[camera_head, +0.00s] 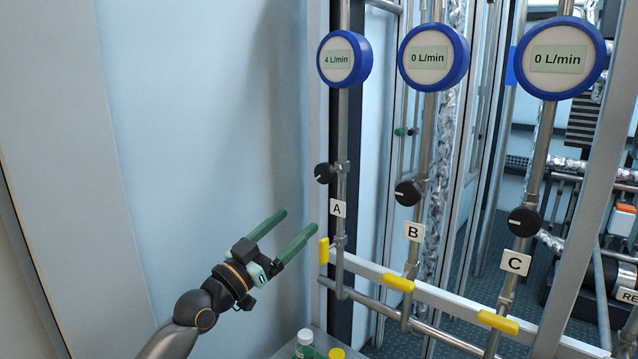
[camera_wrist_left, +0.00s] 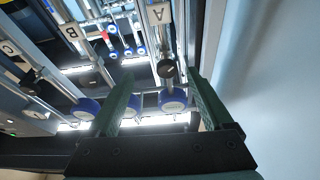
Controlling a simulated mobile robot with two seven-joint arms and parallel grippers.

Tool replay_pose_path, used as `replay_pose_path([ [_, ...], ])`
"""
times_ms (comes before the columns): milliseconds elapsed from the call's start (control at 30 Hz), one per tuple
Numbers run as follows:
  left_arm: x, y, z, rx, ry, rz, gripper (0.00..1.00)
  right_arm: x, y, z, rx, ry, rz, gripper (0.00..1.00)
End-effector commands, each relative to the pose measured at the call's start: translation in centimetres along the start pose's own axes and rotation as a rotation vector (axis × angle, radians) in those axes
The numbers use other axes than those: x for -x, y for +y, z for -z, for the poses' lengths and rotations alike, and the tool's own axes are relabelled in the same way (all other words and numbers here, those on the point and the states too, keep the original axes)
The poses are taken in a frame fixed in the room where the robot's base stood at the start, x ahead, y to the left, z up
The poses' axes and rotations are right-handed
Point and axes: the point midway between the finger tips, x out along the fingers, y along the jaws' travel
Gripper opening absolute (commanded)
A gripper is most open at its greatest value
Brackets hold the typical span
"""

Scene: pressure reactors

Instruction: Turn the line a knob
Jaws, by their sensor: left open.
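The line A knob (camera_head: 325,173) is a small black round knob on a vertical metal pipe, above the label A (camera_head: 338,209). Its pale pointer mark is too small to read surely. The gauge above line A (camera_head: 344,59) shows 4 L/min. My left gripper (camera_head: 298,221) is open and empty, with green fingers, below and left of the knob, apart from it. In the left wrist view, which looks upside down, the knob (camera_wrist_left: 166,70) appears between the fingertips, farther off. My right gripper is not in view.
Knobs B (camera_head: 408,193) and C (camera_head: 523,222) stand to the right, under gauges reading 0 L/min. Line A's yellow handle (camera_head: 324,250) is upright; B's (camera_head: 398,283) and C's (camera_head: 497,321) lie across. Bottles (camera_head: 305,344) stand below. Space left of line A is clear.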

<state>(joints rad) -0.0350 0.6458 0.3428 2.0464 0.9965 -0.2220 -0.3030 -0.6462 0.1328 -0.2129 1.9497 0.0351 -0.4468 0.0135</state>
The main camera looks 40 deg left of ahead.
Motion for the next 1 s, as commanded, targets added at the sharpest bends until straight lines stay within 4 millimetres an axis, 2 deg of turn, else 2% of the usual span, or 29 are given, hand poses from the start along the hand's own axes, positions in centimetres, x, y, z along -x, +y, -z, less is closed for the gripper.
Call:
replay_pose_path([
  [67,-0.3,-0.6,2.1,-0.005,0.05,-0.001,0.84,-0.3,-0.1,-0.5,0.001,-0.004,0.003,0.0],
  [167,-0.7,-0.9,3.2,-0.004,0.072,0.0,0.84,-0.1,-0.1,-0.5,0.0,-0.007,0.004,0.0],
  [367,-2.6,-0.9,3.5,-0.001,0.071,0.001,0.84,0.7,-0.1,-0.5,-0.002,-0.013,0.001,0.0],
  [800,-9.6,-0.8,3.8,0.001,0.069,0.001,0.84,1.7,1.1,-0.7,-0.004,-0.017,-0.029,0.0],
  [1000,-11.9,-0.8,3.8,0.0,0.067,0.0,0.84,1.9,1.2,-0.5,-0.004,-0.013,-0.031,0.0],
])
